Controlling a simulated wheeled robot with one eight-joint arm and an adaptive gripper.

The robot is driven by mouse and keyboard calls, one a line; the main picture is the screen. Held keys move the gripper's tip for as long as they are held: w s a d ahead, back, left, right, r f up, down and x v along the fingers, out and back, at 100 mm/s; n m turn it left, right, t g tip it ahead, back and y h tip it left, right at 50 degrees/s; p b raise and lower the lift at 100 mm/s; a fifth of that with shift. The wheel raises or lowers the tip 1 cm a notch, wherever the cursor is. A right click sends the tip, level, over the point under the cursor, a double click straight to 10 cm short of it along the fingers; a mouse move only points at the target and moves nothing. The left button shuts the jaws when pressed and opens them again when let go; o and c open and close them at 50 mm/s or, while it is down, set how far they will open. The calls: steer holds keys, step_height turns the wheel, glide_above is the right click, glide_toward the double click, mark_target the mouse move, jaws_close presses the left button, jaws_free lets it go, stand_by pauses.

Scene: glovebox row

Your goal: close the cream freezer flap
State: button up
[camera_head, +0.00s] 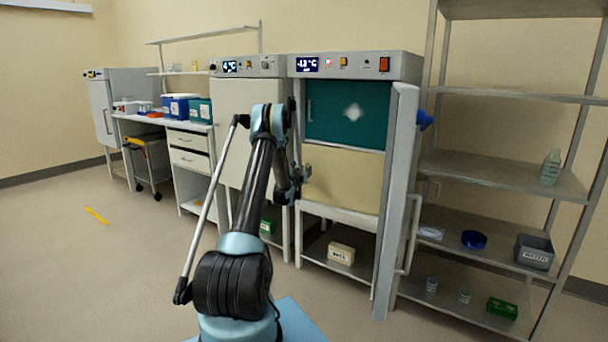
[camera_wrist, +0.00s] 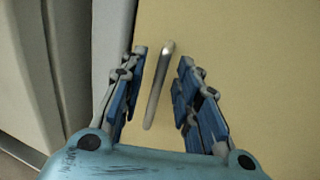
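The cream freezer flap (camera_head: 346,182) is the lower panel of the right-hand cabinet (camera_head: 402,66), below a teal flap (camera_head: 355,112). The head view does not clearly show how far it stands open. In the wrist view the cream flap (camera_wrist: 260,60) fills the middle and right, with a slim metal handle (camera_wrist: 158,85) on it. My gripper (camera_head: 301,181) is at the flap's left side and hides the handle there. In the wrist view my gripper (camera_wrist: 162,57) is open, its blue-padded fingers on either side of the handle with gaps.
The cabinet's tall outer door (camera_head: 398,190) stands open to the right, beside a metal shelf rack (camera_head: 500,175). A second cabinet (camera_head: 240,100) stands behind my arm. A boxed item (camera_head: 341,253) lies on the low shelf.

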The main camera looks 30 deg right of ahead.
steer(key=shift+w+d, duration=0.1)
steer(key=shift+d, duration=0.1)
steer(key=shift+w+a, duration=0.1)
jaws_close()
steer(key=shift+w+d+m+g+h, duration=0.25)
steer(key=shift+w+d, duration=0.3)
steer(key=shift+d, duration=0.3)
steer(key=shift+w+d+m+g+h, duration=0.15)
steer(key=shift+w+d+m+g, duration=0.15)
steer(key=shift+w+d, duration=0.35)
steer(key=shift+s+d, duration=0.1)
steer(key=shift+d, duration=0.1)
steer(key=shift+c, duration=0.8)
jaws_free()
steer(key=shift+o, duration=0.8)
steer(key=shift+s+r, duration=0.1)
steer(key=shift+s, duration=0.05)
